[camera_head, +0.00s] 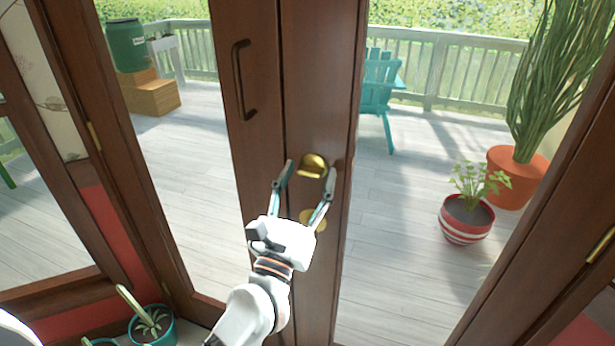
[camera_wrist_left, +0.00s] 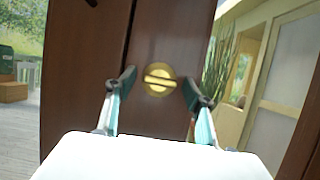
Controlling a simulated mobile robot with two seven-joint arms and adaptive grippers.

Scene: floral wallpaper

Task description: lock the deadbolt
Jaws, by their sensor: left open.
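The brass deadbolt knob (camera_head: 313,165) sits on the brown wooden door (camera_head: 319,60). It also shows in the left wrist view (camera_wrist_left: 159,80) as a round brass disc with a bar across it, close to horizontal there. My left gripper (camera_head: 311,172) is open, with one finger on each side of the knob in the picture. In the left wrist view the fingers (camera_wrist_left: 160,86) stand wide apart around the knob; I cannot tell whether they touch it. A second brass fitting (camera_head: 313,219) is lower on the door, partly hidden by the gripper. My right gripper is not in view.
A dark pull handle (camera_head: 243,80) is on the door panel to the left. Potted plants stand at the lower left (camera_head: 152,325). Beyond the glass is a deck with a teal chair (camera_head: 377,92) and a striped pot (camera_head: 465,222).

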